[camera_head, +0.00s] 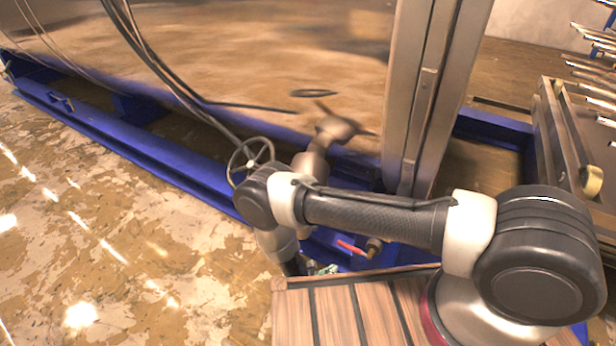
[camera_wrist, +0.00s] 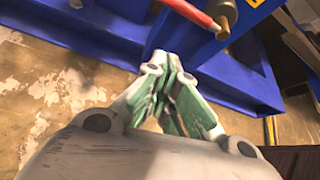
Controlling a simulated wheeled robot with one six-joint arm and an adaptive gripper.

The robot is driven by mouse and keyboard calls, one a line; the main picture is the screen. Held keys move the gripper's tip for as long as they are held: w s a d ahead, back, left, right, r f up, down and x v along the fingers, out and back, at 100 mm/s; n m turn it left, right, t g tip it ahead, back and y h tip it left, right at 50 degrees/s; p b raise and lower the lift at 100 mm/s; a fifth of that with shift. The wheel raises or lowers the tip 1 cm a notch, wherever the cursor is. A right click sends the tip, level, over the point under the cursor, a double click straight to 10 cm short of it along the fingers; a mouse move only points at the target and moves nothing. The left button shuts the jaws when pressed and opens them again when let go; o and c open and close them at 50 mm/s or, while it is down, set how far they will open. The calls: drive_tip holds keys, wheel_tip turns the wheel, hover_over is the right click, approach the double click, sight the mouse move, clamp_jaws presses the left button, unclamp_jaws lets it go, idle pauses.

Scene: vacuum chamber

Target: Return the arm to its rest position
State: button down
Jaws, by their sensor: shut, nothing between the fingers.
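My arm reaches from the right of the head view across to the left, then bends down at its far joint. My gripper (camera_wrist: 172,68) points away from the wrist camera, with its green-padded fingers together and nothing held. In the head view only a small greenish part of my gripper (camera_head: 322,268) shows low beside the blue frame; the rest is hidden. A red-handled valve (camera_head: 350,247) is close to the right of the gripper in the head view. Its red handle (camera_wrist: 190,12) shows ahead of the fingertips in the wrist view, apart from them.
The shiny metal chamber (camera_head: 270,60) fills the back, on a blue frame (camera_head: 150,155). A spoked handwheel (camera_head: 250,160) stands just behind my arm's bend. A steel upright (camera_head: 425,90) rises behind my arm. A rack (camera_head: 590,70) stands at right. The worn floor at left is clear.

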drive_tip(key=s+d+r+m+g+h, duration=0.25)
drive_tip(key=d+r+h, duration=0.2)
drive_tip(key=d, duration=0.25)
drive_tip(key=s+d+r+m+g+y, duration=0.15)
drive_tip(key=r+m+g, duration=0.5)
drive_tip(key=r, duration=1.15)
drive_tip(key=d+r+m+g+y, duration=0.3)
drive_tip(key=r+m, duration=0.6)
drive_tip(key=r, duration=0.9)
drive_tip(key=s+d+r+m+t+y, duration=0.2)
drive_tip(key=s+d+r+m, duration=0.1)
drive_tip(key=r, duration=0.6)
drive_tip(key=s+d+r+m+t+y, duration=0.3)
drive_tip(key=s+d+r+m, duration=0.1)
drive_tip(key=r, duration=0.6)
drive_tip(key=s+d+r+m+t+y, duration=0.2)
drive_tip(key=s+d+r+m+y, duration=0.1)
drive_tip(key=r, duration=0.6)
drive_tip(key=s+d+m, duration=0.1)
drive_tip(key=s+m, duration=0.1)
drive_tip(key=shift+s+r+t, duration=0.3)
